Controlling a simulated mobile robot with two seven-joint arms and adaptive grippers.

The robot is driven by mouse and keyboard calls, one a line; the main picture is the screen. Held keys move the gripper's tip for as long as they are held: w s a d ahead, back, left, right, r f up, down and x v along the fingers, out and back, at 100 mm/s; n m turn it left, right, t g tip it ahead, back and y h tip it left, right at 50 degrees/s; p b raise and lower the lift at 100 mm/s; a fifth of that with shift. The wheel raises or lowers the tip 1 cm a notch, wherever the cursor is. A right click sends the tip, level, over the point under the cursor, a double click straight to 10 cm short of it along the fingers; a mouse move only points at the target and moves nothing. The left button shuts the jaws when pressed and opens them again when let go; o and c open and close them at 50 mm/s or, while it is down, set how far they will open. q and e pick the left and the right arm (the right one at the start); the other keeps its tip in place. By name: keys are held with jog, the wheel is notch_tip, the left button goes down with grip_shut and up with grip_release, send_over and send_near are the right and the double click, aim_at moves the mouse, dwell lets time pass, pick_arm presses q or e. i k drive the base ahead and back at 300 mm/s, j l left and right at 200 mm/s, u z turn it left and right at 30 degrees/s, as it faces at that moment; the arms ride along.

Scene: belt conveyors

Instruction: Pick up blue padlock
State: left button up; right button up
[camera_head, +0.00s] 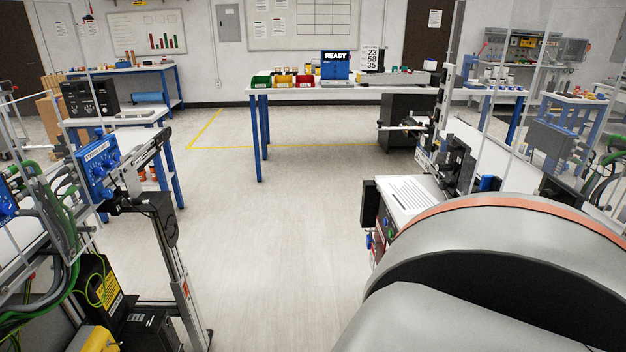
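I cannot make out a blue padlock for certain. A small blue item (369,239) shows at the left side of the right-hand machine, beside a control box with coloured buttons (387,226); it is too small to identify. Another small blue object (490,184) sits on the right-hand machine, partly hidden behind black parts. A large grey rounded link with an orange band, part of my own arm, fills the lower right and hides what is behind it. Neither gripper is in view.
A conveyor machine with a blue control box (97,168) and cables stands at the left. A blue-legged table (300,90) with coloured bins stands at the back. The floor (265,220) between is clear.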

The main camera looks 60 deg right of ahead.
aim_at(369, 237)
jog(key=z, duration=0.45)
jog(key=j+z, duration=0.1)
jog(key=z, duration=0.4)
jog(key=j+z, duration=0.1)
jog(key=z, duration=0.8)
jog(key=j+z, duration=0.1)
jog(key=z, duration=0.4)
